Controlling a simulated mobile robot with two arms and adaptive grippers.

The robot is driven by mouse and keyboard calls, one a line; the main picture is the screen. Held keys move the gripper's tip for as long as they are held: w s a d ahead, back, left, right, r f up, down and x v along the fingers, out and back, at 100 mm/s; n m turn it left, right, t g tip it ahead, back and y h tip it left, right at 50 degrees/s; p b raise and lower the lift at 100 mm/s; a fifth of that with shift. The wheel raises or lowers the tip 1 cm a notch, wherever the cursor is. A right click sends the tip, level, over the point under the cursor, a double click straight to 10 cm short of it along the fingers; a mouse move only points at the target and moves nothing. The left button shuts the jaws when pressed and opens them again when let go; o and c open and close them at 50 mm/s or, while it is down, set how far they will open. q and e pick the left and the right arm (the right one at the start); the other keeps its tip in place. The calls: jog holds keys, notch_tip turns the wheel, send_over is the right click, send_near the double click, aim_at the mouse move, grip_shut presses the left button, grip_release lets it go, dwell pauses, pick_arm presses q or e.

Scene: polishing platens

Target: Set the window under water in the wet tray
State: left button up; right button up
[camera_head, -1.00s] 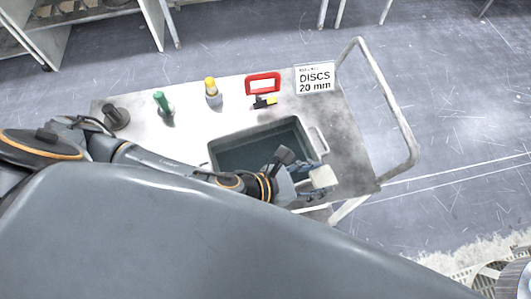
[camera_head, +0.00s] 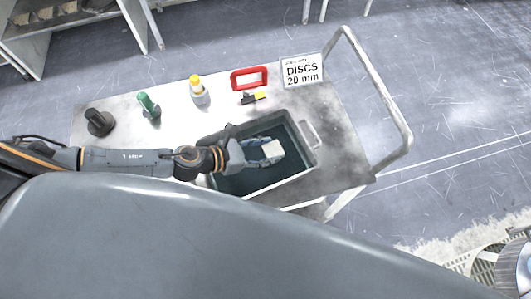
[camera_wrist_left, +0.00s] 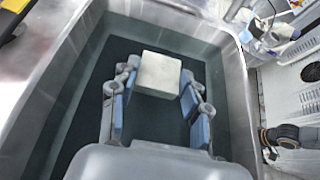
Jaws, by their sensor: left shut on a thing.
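The window, a pale square block (camera_head: 272,148), is held between the fingertips of my left gripper (camera_head: 262,152). The wet tray (camera_head: 222,185) is a grey tub with dark water in it, standing on the cart top. The gripper and block are over the inside of the tray, within its walls as seen from above. The left wrist view shows the block (camera_wrist_left: 158,72) between the blue-padded fingers of the gripper (camera_wrist_left: 156,88), with dark water around them. I cannot tell whether the block is above or below the water surface.
Along the cart's back stand a black knob-like item (camera_head: 100,122), a green bottle (camera_head: 149,105), a yellow-capped bottle (camera_head: 198,91), a red frame (camera_head: 249,78), a small black-and-yellow item (camera_head: 253,98) and a DISCS 20 mm sign (camera_head: 302,71). The cart handle (camera_head: 395,115) is at right.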

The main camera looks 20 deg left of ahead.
pick_arm(q)
jog(key=shift+f, duration=0.8)
jog(key=shift+f, duration=0.2)
jog(key=o, duration=1.1)
jog(key=shift+c, duration=0.2)
jog(key=shift+r, duration=0.1)
